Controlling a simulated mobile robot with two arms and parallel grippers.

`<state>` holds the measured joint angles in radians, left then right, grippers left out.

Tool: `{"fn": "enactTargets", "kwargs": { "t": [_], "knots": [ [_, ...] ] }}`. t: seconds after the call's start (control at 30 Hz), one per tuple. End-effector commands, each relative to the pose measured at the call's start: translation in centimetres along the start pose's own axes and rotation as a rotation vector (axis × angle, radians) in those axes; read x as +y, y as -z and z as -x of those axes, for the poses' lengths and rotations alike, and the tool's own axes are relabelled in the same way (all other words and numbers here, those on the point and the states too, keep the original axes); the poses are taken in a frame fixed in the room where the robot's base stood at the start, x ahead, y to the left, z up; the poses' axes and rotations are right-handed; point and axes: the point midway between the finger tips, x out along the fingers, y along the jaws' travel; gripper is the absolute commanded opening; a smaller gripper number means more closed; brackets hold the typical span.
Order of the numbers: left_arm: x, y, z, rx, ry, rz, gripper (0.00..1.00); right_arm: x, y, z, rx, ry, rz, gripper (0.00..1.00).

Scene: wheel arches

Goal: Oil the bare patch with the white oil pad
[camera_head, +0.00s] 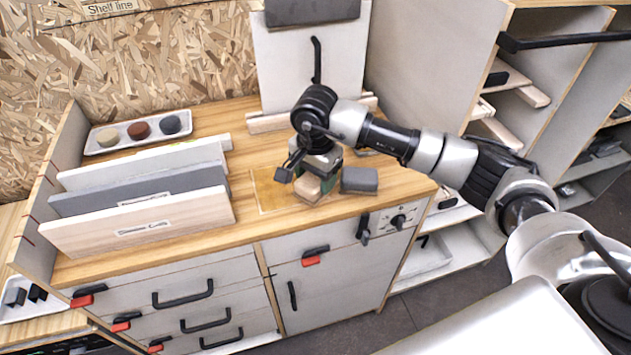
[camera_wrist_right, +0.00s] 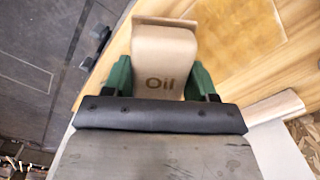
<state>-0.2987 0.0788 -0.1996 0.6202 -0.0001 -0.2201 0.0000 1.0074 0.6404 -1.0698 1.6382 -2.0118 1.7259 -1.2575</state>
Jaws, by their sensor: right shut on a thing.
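My right gripper (camera_head: 313,176) is shut on a pale beige block with "Oil" printed on it, the oil pad (camera_head: 309,188). The pad also shows in the right wrist view (camera_wrist_right: 163,58), between the green fingers. A yellowish square outline on the wooden worktop, the bare patch (camera_head: 268,193), lies just left of the pad. It also shows in the right wrist view (camera_wrist_right: 235,45), at the upper right. The pad is over or beside the patch's right edge; I cannot tell whether it touches the wood. My left gripper is not in view.
A dark grey block (camera_head: 359,180) lies just right of the gripper. Several upright boards (camera_head: 140,222) stand to the left on the worktop (camera_head: 245,228). A tray (camera_head: 100,148) with three round pads sits behind them. Open shelves (camera_head: 545,75) stand at the right.

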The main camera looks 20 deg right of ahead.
Motion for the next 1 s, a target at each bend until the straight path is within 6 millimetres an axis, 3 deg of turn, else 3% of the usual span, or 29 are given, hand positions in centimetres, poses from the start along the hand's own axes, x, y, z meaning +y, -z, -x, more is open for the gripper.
{"fn": "enactTargets", "kwargs": {
  "t": [0.4,1.0],
  "knots": [
    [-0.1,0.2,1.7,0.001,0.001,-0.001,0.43,0.0,0.1,3.7,0.001,0.000,-0.009,0.38],
    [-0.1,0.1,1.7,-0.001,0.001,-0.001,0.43,0.0,0.1,3.8,0.000,0.000,-0.011,0.38]
  ]
}}
